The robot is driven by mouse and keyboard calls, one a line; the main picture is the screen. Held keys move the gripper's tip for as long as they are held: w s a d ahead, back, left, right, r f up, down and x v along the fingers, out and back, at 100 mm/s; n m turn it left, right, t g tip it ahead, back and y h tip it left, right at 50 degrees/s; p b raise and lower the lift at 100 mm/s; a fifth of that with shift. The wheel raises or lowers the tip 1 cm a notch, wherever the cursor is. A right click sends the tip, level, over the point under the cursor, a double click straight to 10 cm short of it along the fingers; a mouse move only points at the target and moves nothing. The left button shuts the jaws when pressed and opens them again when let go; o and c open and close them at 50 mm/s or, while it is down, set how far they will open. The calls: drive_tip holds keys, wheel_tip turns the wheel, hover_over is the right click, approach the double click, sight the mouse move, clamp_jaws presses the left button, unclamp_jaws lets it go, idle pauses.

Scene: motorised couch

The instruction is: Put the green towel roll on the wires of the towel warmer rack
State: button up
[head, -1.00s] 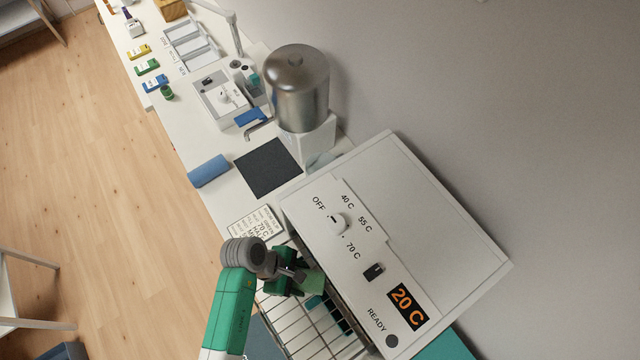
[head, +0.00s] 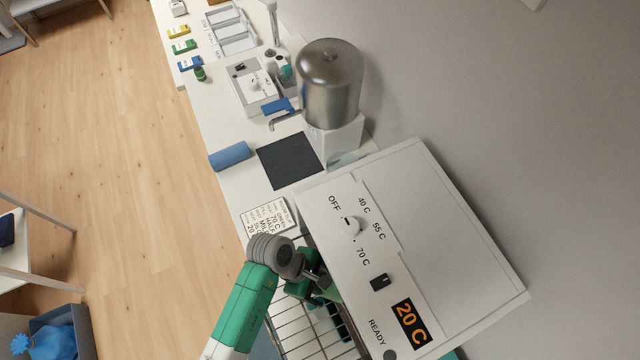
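The towel warmer is a large white box with a dial, a switch and an orange "20 C" display. Its wire rack (head: 292,326) shows through the open front at the lower left. My gripper (head: 322,287) reaches in over the wires, under the warmer's top edge. Its fingertips are mostly hidden by the warmer and its own body. A muted green piece (head: 331,289) shows at the fingers; it may be the green towel roll, but too little shows to be sure it is gripped or touching the wires.
A blue roll (head: 230,156) lies on the counter near a dark mat (head: 290,160). A metal urn (head: 330,85) stands behind the mat. A printed card (head: 268,216) lies just beyond my wrist. Open floor is at left.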

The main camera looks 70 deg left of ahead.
drive_tip(key=v, duration=1.2)
drive_tip(key=shift+r+p, duration=0.15)
drive_tip(key=shift+p, duration=0.2)
